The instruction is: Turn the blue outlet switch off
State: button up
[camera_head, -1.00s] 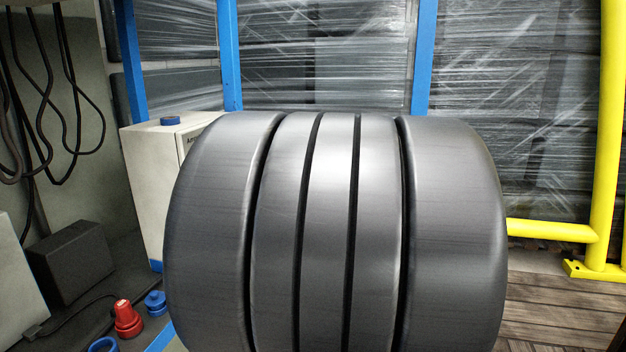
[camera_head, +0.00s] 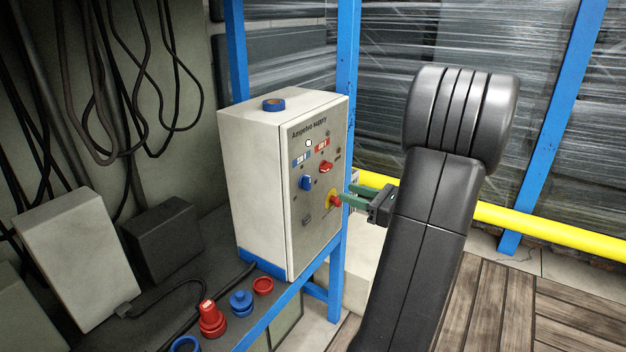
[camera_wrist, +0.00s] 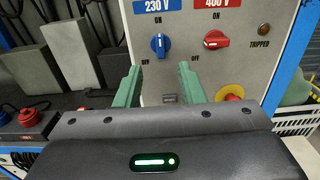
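The blue outlet switch (camera_head: 306,183) is a small rotary knob on the front of the pale supply cabinet (camera_head: 262,180), under a blue label. In the wrist view the blue switch (camera_wrist: 160,46) stands upright, pointing at the ON mark above it; OFF is at its lower left. My gripper (camera_head: 348,194) has green fingers and is in front of the panel's right side in the head view. In the wrist view my gripper (camera_wrist: 160,84) is open and empty, its fingers below the blue switch on either side, not touching it.
A red knob (camera_wrist: 216,41), turned sideways, is right of the blue switch. A red stop button on a yellow base (camera_head: 334,200) sits lower. A blue tape roll (camera_head: 273,104) lies on the cabinet. Red and blue connectors (camera_head: 211,318) stand on the bench. A yellow rail (camera_head: 550,231) runs behind my arm.

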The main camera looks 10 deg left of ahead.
aim_at(310, 180)
jog(key=x, duration=1.1)
jog(key=shift+a+f, duration=0.1)
grip_shut()
